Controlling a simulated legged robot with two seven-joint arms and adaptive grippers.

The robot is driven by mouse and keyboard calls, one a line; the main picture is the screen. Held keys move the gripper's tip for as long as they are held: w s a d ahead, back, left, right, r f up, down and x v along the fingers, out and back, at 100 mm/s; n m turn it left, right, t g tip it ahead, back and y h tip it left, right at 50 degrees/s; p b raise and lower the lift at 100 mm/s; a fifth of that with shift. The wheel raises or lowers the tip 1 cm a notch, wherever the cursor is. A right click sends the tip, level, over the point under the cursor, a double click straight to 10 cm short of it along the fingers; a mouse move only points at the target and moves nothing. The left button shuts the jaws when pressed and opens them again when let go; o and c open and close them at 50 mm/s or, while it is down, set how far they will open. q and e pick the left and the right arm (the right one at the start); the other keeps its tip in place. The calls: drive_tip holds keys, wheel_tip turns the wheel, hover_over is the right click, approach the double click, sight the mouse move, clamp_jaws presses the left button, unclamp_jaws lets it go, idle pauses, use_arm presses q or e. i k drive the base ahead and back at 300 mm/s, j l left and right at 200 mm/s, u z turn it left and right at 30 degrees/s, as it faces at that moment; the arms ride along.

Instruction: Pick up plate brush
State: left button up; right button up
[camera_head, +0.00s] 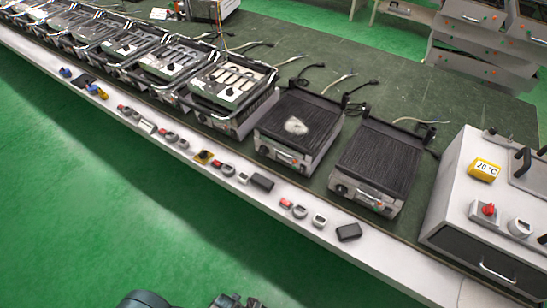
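No item is clearly recognisable as a plate brush from this distance. A pale whitish oval (296,126) lies on the dark ribbed top of a heating plate unit (284,152); I cannot tell whether it is a brush or a mark. Small black blocks lie on the white front ledge, one at the right (349,232) and one further left (262,183). Dark parts of mine show at the bottom edge, left of centre, cut off by the frame and well apart from the bench. A jointed one may be my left gripper (236,301); its fingers are not clear. My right gripper is out of view.
A second dark-topped unit (374,166) stands right of the first. A white box (487,200) with a "20 °C" label stands at the far right. Several metal-topped units line the bench leftward. Small knobs and switches lie along the ledge (330,250). The green floor in front is clear.

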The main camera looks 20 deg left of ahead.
sight(260, 180)
drive_tip(key=j+z, duration=0.1)
drive_tip(key=z, duration=0.9)
drive_tip(key=j+z, duration=0.1)
drive_tip(key=z, duration=0.4)
drive_tip(key=k+j, duration=0.3)
drive_tip(key=j, duration=0.2)
drive_tip(key=k+j, duration=0.35)
drive_tip(key=k+j+z, duration=0.1)
drive_tip(key=k+j, duration=0.2)
drive_tip(key=j, duration=0.3)
